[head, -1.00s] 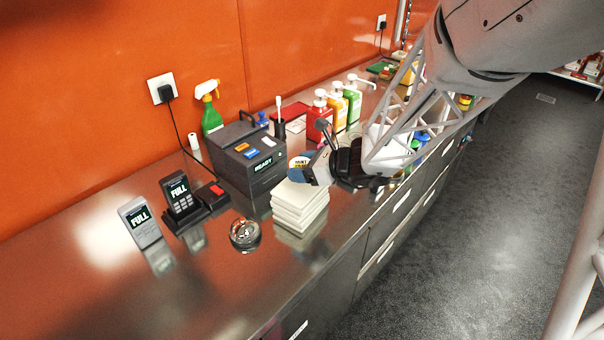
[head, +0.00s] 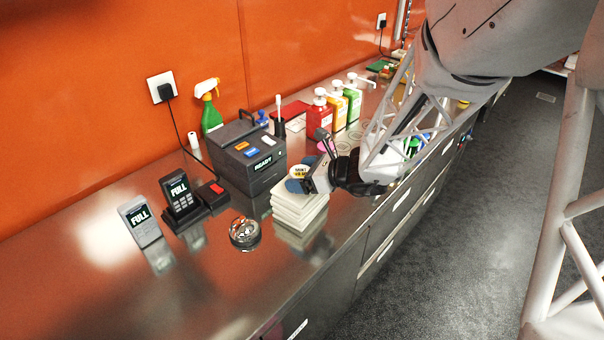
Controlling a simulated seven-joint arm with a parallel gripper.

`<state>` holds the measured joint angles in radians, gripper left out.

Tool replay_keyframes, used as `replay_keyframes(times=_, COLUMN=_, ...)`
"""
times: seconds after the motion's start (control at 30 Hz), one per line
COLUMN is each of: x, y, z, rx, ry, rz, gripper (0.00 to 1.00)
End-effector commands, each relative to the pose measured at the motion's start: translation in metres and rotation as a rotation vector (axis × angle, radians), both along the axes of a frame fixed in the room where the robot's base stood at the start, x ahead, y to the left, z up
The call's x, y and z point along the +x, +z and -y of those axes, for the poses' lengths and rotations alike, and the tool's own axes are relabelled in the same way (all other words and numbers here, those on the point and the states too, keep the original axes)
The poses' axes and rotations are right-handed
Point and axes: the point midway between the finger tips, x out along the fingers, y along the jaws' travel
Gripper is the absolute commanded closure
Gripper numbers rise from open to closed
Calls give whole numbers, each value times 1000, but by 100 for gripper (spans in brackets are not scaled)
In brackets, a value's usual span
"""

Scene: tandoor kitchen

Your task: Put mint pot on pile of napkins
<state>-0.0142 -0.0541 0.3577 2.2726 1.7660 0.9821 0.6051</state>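The pile of napkins (head: 299,209) is a neat white stack on the steel counter, in front of the dark printer. The mint pot (head: 298,171) is small, with a pale top labelled MINT, and shows at the back edge of the pile. My gripper (head: 301,174) reaches in from the right, with its blue-tipped fingers on either side of the pot, shut on it. The pot's lower part is hidden by a finger. I cannot tell whether the pot touches the top napkin or is held just above it.
The dark printer (head: 246,158) stands close behind the pile. Handheld terminals (head: 140,222) stand further left. Red (head: 319,113), orange and green pump bottles stand behind my gripper. The front left counter is clear.

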Motion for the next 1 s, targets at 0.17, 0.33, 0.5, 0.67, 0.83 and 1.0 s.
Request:
replay_keyframes(times=0.17, x=0, y=0, z=0, rx=0, ry=0, rz=0, gripper=12)
replay_keyframes(times=0.33, x=0, y=2, z=0, rx=0, ry=0, rz=1, gripper=12)
replay_keyframes(times=0.5, x=-2, y=5, z=5, rx=0, ry=-1, rz=0, gripper=12)
replay_keyframes(times=0.67, x=-8, y=10, z=16, rx=0, ry=-2, rz=1, gripper=12)
replay_keyframes(times=0.83, x=-15, y=17, z=31, rx=-1, ry=-1, rz=2, gripper=12)
replay_keyframes(times=1.0, x=-23, y=25, z=47, rx=-1, ry=-3, rz=1, gripper=12)
